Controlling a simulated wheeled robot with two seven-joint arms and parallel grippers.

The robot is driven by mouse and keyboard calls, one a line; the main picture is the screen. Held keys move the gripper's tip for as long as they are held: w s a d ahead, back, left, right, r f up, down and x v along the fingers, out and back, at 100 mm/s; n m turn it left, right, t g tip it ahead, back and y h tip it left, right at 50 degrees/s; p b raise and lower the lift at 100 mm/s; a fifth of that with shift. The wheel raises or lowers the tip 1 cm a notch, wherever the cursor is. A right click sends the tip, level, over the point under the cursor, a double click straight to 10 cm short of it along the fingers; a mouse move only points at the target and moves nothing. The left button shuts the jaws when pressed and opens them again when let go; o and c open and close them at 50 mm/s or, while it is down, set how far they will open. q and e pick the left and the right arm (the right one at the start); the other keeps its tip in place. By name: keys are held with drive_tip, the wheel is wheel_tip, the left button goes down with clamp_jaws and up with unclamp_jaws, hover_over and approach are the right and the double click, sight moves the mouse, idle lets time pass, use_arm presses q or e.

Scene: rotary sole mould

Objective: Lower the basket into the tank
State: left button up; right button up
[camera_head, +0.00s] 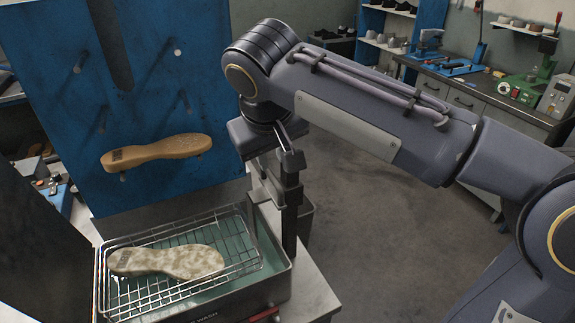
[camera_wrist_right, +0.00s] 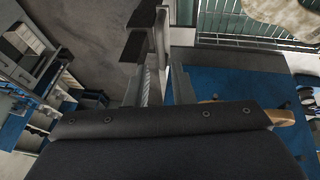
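The wire basket (camera_head: 150,285) holds a mottled pale sole mould (camera_head: 175,262) and sits over the open tank (camera_head: 281,285), which has greenish liquid in it. The basket's rim stands above the tank's walls and looks slightly turned against them. How deep its bottom reaches is hard to tell. My right gripper (camera_head: 284,188) is at the basket's right end, shut on its upright grey handle (camera_head: 254,212). In the right wrist view, the fingers (camera_wrist_right: 150,42) reach toward the handle, with the basket wires (camera_wrist_right: 225,22) at the top right. My left gripper is not in view.
A blue upright panel (camera_head: 130,80) with pegs stands behind the tank, and a tan sole (camera_head: 158,151) is mounted on it. A dark panel (camera_head: 45,235) borders the tank on the left. Open floor (camera_head: 380,230) lies to the right. A workbench (camera_head: 470,85) stands at the back right.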

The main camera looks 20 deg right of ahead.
sight(274, 179)
drive_tip(key=x, duration=0.7)
drive_tip(key=shift+w+f, duration=0.2)
drive_tip(key=shift+f, duration=0.05)
drive_tip(key=shift+c, duration=0.3)
clamp_jaws()
